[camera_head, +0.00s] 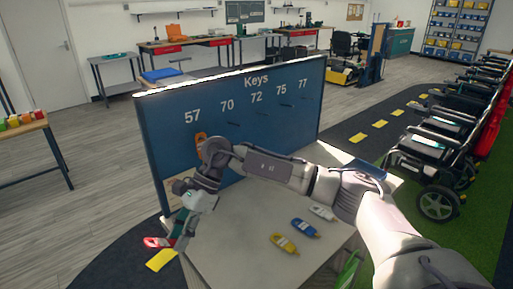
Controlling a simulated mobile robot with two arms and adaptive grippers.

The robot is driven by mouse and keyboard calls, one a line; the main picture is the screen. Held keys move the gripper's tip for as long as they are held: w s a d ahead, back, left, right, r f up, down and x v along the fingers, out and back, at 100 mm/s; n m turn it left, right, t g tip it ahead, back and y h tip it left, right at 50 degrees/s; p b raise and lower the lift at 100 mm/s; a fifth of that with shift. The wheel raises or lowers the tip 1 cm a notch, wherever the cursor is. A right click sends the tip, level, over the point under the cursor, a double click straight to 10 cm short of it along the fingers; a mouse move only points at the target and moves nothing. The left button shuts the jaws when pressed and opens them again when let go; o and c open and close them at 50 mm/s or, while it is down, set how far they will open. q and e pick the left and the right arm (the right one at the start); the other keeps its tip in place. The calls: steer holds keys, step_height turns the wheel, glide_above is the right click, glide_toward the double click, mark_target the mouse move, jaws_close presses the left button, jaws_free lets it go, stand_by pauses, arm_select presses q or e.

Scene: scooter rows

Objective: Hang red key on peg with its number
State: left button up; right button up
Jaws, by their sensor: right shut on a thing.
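My right gripper (178,237) is shut on a red key (157,242), held low beside the left end of the table. Any number on the red key is too small to read. The blue key board (185,155) stands upright on the table, headed "Keys" with the numbers 57, 70, 72, 75 and 77. An orange key (200,139) hangs under 57, partly covered by my arm. Small dark pegs show under other numbers, and no keys show on them. My left gripper is not in view.
On the grey table (230,248) lie a yellow key (284,245), a blue key (305,228) and a white key (322,212). My right arm crosses over the table before the board.

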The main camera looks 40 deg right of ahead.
steer(key=w+d+r+m+t+y+p, duration=0.25)
steer(key=w+d+m+t, duration=0.45)
steer(key=d+m+t, duration=0.35)
steer(key=w+d+r+m+t+h+p, duration=0.1)
steer(key=d+r+m+t+h, duration=0.1)
steer(key=d+m+t+h, duration=0.5)
steer(key=w+d+r+m+t+h+p, duration=0.1)
steer(key=d+r+m+t+h, duration=0.2)
steer(key=d, duration=0.8)
steer(key=w+a+f+b, duration=0.1)
steer(key=w+f+b, duration=0.1)
steer(key=w, duration=0.8)
steer(key=shift+w+f+n+t+b, duration=0.25)
steer(key=shift+n+t+b, duration=0.1)
steer(key=shift+b, duration=0.55)
steer(key=shift+a, duration=0.1)
